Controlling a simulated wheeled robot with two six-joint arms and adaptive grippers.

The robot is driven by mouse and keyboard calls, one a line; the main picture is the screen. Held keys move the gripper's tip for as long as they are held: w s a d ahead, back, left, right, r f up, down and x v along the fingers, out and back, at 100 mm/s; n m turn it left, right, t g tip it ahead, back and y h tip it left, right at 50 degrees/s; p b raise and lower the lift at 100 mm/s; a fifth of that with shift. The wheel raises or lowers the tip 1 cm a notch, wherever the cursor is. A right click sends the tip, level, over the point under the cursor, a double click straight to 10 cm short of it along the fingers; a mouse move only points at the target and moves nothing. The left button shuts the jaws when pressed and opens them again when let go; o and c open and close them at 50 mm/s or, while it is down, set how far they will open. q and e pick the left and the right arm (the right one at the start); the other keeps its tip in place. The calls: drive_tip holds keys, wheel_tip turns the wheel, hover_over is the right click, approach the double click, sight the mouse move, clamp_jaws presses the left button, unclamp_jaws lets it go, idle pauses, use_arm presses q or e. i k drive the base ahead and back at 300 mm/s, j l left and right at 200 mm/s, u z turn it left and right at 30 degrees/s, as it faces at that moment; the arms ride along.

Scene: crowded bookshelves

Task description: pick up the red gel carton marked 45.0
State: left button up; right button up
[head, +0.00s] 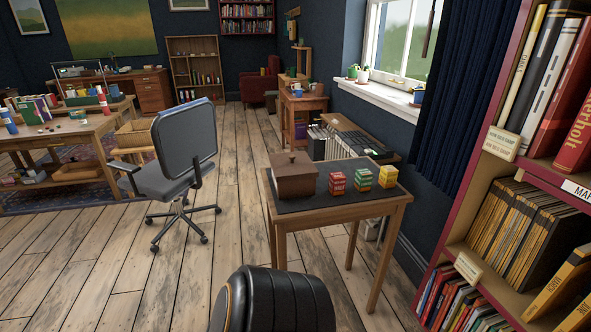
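A small red carton (337,184) stands upright on the dark top of a small wooden table (280,207). It is the left one of three small cartons in a row. A yellow carton (388,177) stands at the right end. The print on the cartons is too small to read, so I cannot make out the 45.0 mark. Neither of my grippers is in view.
A brown lidded box (293,175) stands left of the cartons on the same table. An office chair (180,155) is to the left. A full bookshelf (509,176) closes off the right side. Wooden floor (110,260) lies open at the front left.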

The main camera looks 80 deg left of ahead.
sight(337, 180)
drive_tip(key=u, duration=0.4)
drive_tip(key=i+u, duration=0.1)
drive_tip(key=u, duration=0.35)
drive_tip(key=j+u, duration=0.1)
drive_tip(key=u, duration=0.3)
drive_tip(key=i+u, duration=0.1)
drive_tip(key=u, duration=0.75)
drive_tip(key=i+l, duration=0.05)
